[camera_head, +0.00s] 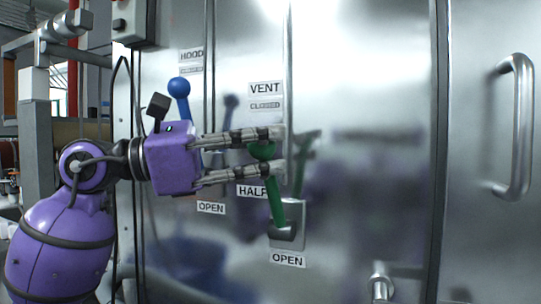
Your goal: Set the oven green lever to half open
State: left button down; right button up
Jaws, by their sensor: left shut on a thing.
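The green lever (276,208) is on the oven's metal front, on a steel bracket (288,224). It leans up and slightly left from its pivot, with its knob beside the upper part of the HALF label (252,191). The CLOSED label (265,105) is above it and the OPEN label (287,260) below. My left gripper (275,154) reaches in from the left with its fingers around the green knob, shut on it. The fingers hide part of the knob and the lever's upper shaft. My right gripper is not in view.
A blue lever (180,100) stands upright left of the green one, under the HOOD label (191,55), close to my left gripper. A vertical door handle (515,125) is at the right. A small metal knob (380,286) sticks out at the lower right.

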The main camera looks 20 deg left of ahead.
pick_arm(q)
jog(key=s+f+m+h+b, duration=0.3)
jog(key=s+f+m+b, duration=0.2)
jog(key=b, duration=0.4)
jog(key=shift+s+a, duration=0.15)
jog(key=shift+s, duration=0.25)
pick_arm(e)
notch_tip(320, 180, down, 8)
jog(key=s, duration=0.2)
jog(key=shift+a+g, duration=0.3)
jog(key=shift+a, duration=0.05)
pick_arm(q)
jog(key=shift+f, duration=0.1)
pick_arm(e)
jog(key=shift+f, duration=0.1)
pick_arm(q)
jog(key=c, duration=1.4)
grip_release()
jog(key=shift+w, duration=0.1)
jog(key=shift+c, duration=0.2)
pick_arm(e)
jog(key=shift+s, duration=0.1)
pick_arm(q)
jog(key=v, duration=1.2)
